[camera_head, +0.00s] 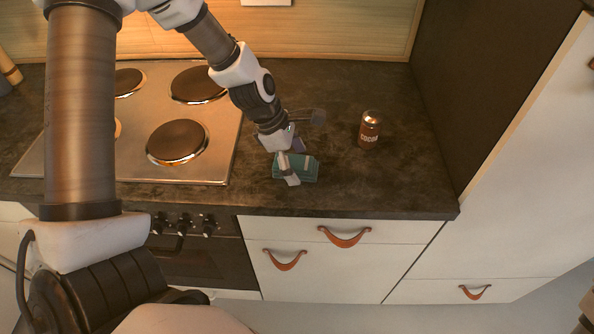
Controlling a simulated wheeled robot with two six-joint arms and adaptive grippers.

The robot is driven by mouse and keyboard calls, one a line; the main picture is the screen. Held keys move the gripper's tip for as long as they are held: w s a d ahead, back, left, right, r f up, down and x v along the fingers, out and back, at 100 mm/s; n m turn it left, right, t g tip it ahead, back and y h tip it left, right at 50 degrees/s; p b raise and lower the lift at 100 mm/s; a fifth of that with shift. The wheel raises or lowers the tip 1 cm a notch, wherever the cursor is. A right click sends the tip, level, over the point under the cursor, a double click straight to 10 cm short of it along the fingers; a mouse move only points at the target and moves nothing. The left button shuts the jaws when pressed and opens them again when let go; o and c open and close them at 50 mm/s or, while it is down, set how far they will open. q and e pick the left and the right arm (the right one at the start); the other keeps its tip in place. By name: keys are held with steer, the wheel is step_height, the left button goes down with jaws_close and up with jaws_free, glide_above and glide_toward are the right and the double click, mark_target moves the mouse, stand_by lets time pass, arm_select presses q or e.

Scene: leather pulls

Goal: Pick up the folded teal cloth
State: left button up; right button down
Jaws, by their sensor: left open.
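The folded teal cloth (309,171) lies on the dark countertop near its front edge, to the right of the stove. My left gripper (291,168) reaches down from above over the left part of the cloth. It is open, with one finger in front of the cloth's near side. The other finger is partly hidden behind the wrist and the cloth. I cannot tell whether the fingers touch the cloth. My right gripper is not in view.
A brown cocoa tin (369,130) with a shiny lid stands behind and right of the cloth. A small dark object (318,117) lies behind it. The stove (215,135) is on the left. The right part of the dark countertop (415,185) is clear.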

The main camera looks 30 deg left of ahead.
arm_select(q)
steer(key=shift+w+f, duration=0.1)
steer(key=shift+w, duration=0.1)
steer(key=shift+s+r, duration=0.35)
steer(key=shift+s, duration=0.15)
steer(key=shift+w+f, duration=0.3)
steer(key=shift+f, duration=0.05)
steer(key=shift+s, duration=0.1)
steer(key=c, duration=1.1)
